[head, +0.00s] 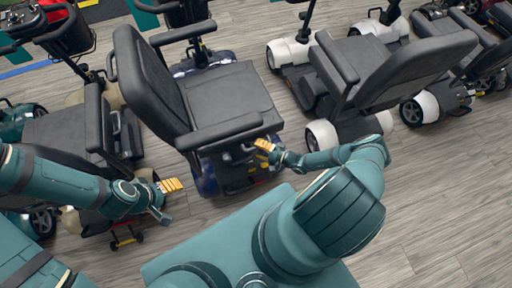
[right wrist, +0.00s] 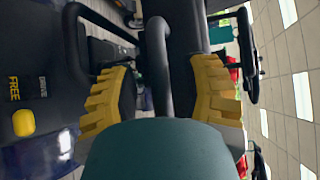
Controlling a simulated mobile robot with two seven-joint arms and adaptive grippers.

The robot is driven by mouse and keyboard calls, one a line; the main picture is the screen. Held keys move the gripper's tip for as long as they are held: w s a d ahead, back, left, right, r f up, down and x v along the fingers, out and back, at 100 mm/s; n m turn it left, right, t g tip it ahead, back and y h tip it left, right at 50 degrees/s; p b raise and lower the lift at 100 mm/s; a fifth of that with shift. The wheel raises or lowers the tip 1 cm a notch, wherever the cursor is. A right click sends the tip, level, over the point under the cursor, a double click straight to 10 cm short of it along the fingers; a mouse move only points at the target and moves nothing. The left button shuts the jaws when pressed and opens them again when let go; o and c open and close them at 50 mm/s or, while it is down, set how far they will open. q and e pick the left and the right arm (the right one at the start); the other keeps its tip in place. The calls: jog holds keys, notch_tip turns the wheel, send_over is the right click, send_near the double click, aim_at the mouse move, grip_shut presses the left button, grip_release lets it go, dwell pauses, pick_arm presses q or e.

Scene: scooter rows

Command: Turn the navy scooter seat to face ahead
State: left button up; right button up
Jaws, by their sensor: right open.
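The navy scooter stands in the middle of the head view, its navy body (head: 207,174) low under the seat. Its black seat (head: 228,100) is turned sideways: the backrest (head: 150,82) is at the left and the cushion points right, while the tiller is at the top. My right gripper (head: 266,149) is by the seat's near side, under the armrest. In the right wrist view its yellow-padded fingers (right wrist: 160,88) are apart, with a black bar (right wrist: 157,50) between them and no clear contact. My left gripper (head: 170,187) is low at the left, away from this seat; its opening is unclear.
A scooter with a black seat (head: 62,137) stands close at the left. A white-wheeled scooter (head: 323,136) stands to the right, with more scooters beyond. Bare wood-look floor (head: 440,180) lies at the lower right. A "FREE" label and yellow knob (right wrist: 23,122) show in the wrist view.

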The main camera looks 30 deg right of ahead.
jog(key=shift+w+a+f, duration=0.1)
jog(key=shift+w+a, duration=0.25)
jog(key=shift+w, duration=0.15)
grip_shut()
jog(key=shift+d, duration=0.1)
